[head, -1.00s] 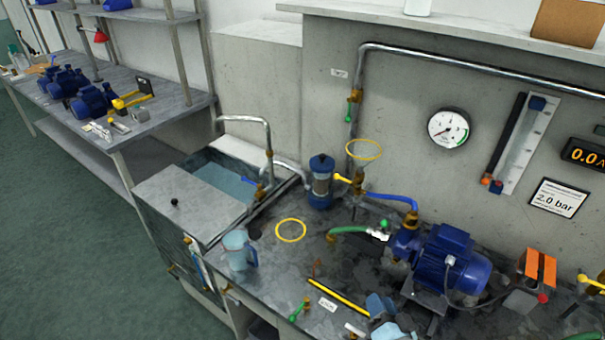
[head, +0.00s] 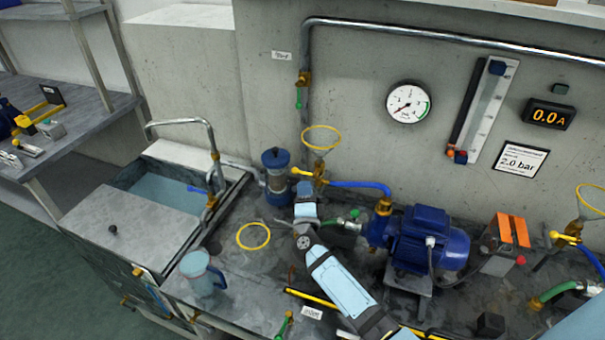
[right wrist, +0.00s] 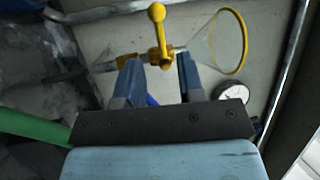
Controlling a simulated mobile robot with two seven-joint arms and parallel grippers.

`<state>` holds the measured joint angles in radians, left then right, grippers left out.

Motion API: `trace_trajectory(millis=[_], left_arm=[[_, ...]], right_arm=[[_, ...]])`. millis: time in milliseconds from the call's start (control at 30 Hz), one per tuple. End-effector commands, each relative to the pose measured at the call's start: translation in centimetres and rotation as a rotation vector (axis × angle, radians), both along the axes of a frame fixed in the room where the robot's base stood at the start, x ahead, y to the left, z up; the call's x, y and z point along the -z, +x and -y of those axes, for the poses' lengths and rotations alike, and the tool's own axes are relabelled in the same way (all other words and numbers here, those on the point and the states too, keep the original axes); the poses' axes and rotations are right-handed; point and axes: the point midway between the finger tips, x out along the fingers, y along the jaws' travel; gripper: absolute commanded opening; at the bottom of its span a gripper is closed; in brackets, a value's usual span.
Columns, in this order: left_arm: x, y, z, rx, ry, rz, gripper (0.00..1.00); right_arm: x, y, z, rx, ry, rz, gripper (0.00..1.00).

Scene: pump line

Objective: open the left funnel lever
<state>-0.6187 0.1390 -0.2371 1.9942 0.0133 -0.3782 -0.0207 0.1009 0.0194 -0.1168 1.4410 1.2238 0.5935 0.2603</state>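The left funnel (head: 321,140) has a yellow rim and a clear cone. It stands on a brass valve fitting in front of the wall pipe. Its yellow lever (head: 303,172) points left in the head view. In the right wrist view the lever (right wrist: 157,25) has a ball end, and the funnel (right wrist: 228,45) is to its right. My right gripper (head: 305,191) is just below the lever in the head view. In the right wrist view its fingers (right wrist: 159,62) are apart, with the lever's base in line with the gap. Contact cannot be told. My left gripper is not in view.
A blue filter housing (head: 276,178) stands close left of the gripper. A blue pump motor (head: 428,238) is to the right, joined by a blue hose (head: 362,186). A jug (head: 201,272) and yellow ring (head: 253,236) are on the bench. A second funnel (head: 590,200) is far right.

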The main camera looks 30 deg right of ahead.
Motion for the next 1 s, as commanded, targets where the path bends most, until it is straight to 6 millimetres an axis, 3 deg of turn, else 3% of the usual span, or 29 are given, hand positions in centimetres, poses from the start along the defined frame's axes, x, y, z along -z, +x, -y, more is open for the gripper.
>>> trace_trajectory(millis=[100, 300, 733, 900, 1000], left_arm=[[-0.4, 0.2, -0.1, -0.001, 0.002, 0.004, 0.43], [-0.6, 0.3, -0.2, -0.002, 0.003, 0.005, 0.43], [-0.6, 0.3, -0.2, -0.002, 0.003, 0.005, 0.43], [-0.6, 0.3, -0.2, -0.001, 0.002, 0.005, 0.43], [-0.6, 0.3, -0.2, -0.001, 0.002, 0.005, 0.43]], right_arm=[[-0.6, 2.2, 1.1, 0.000, -0.003, 0.001, 0.35], [-1.0, 4.7, 2.3, 0.000, -0.002, 0.000, 0.35], [-1.1, 5.5, 2.7, 0.000, 0.000, -0.001, 0.35], [-1.1, 5.5, 2.7, 0.000, -0.001, 0.000, 0.00], [-1.1, 5.5, 2.6, -0.001, -0.001, -0.001, 0.00]])
